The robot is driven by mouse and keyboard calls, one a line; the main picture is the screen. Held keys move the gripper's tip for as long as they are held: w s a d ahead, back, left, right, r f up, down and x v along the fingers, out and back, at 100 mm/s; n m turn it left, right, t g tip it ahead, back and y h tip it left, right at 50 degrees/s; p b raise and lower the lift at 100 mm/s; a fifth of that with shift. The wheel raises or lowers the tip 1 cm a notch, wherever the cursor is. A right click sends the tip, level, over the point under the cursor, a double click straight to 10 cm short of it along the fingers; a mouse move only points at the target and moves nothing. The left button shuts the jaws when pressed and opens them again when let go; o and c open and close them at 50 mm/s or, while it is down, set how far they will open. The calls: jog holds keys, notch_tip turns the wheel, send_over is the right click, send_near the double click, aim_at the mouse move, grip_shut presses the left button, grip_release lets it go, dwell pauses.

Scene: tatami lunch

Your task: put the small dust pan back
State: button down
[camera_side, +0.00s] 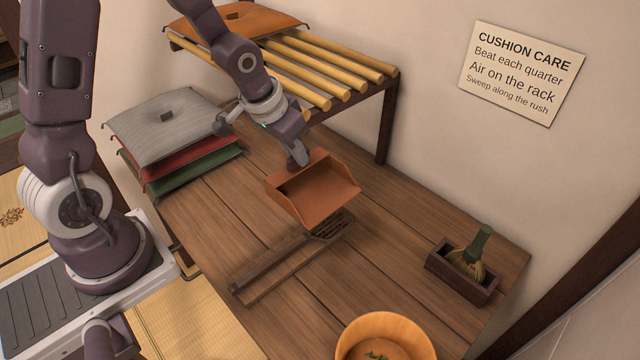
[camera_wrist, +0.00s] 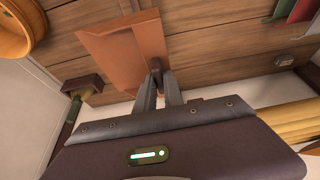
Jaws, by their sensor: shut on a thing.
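The small dust pan (camera_side: 314,190) is orange-brown, with a flat floor and low side walls. My gripper (camera_side: 298,155) is shut on its back end and holds it above the wooden table (camera_side: 390,215), its open side toward the front right. In the wrist view the dust pan (camera_wrist: 122,48) hangs from my gripper (camera_wrist: 157,75), with the fingertips closed on its short handle. The pan partly hides a dark slatted piece (camera_side: 332,226) at the end of a long wooden tray (camera_side: 270,268) below it. I cannot tell whether they touch.
A small dark box (camera_side: 462,275) with a green-handled brush (camera_side: 474,255) stands at right. A round wooden tub (camera_side: 385,335) is at the front. Stacked cushions (camera_side: 165,130) lie at left. A bamboo rack (camera_side: 300,65) with an orange cushion (camera_side: 235,22) stands behind.

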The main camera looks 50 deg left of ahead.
jog(key=w+d+r+n+y, duration=0.15)
jog(key=w+d+r, duration=0.45)
jog(key=w+r, duration=0.65)
jog(key=s+a+r+n, duration=0.1)
jog(key=a+r, duration=0.4)
jog(key=a, duration=0.6)
jog(key=s+a+r+n, duration=0.15)
jog(key=a+r, duration=0.35)
jog(key=a, duration=0.6)
jog(key=shift+w+f, duration=0.2)
jog(key=shift+f, duration=1.5)
jog(key=shift+w+f, duration=0.15)
jog(key=shift+f, duration=1.55)
jog(key=shift+f, duration=0.6)
jog(key=c, duration=1.4)
grip_release()
jog(key=shift+o, duration=0.2)
